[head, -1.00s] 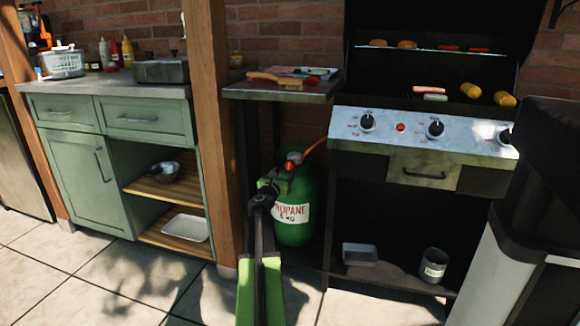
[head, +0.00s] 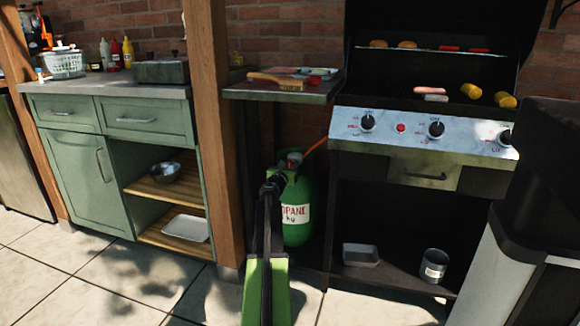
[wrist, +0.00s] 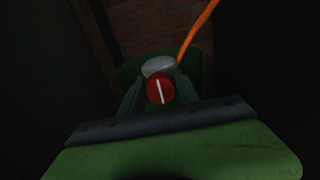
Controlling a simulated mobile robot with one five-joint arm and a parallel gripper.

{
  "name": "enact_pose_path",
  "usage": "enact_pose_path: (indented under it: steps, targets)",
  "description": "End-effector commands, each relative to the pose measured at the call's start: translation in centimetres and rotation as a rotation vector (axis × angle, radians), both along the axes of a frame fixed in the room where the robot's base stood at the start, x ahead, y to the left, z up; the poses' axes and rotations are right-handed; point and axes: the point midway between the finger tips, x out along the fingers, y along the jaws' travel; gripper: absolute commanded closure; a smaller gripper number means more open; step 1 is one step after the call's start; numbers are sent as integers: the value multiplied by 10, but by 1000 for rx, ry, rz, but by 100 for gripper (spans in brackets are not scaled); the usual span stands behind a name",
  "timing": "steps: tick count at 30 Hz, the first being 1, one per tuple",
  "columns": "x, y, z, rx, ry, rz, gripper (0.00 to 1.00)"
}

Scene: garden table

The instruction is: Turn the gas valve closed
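The green propane cylinder (head: 297,224) stands under the side shelf, left of the grill. Its red gas valve knob (wrist: 161,90) faces me in the wrist view; its white line is near upright, leaning slightly. In the head view my gripper mostly hides the knob. My gripper (head: 275,183) is in front of the cylinder's top. In the wrist view, dark green finger-like parts lie on both sides of the knob, close to it. The picture is too dark to tell whether they touch it. A grey fitting (wrist: 158,65) and an orange hose (wrist: 199,30) are behind the knob.
A wooden post (head: 213,130) stands left of the cylinder. The grill (head: 425,135) is at the right, with a tray (head: 361,255) and a can (head: 434,266) on its lower shelf. The side shelf (head: 285,95) is above the cylinder. Open paving (head: 120,285) lies at the left front.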

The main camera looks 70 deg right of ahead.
Motion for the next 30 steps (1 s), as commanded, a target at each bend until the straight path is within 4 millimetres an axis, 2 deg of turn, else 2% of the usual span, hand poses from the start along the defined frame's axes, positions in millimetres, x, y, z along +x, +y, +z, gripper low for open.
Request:
enact_pose_path:
  steps: [1, 6, 7, 17, 30]
  targets:
    - [0, 0, 0, 0, 0, 0, 79]
    - [0, 0, 0, 0, 0, 0, 100]
    - [1, -5, 0, 0, 0, 0, 100]
    - [-1, 0, 0, 3, -58, 0, 100]
    - [-2, 1, -1, 23, -403, -1, 100]
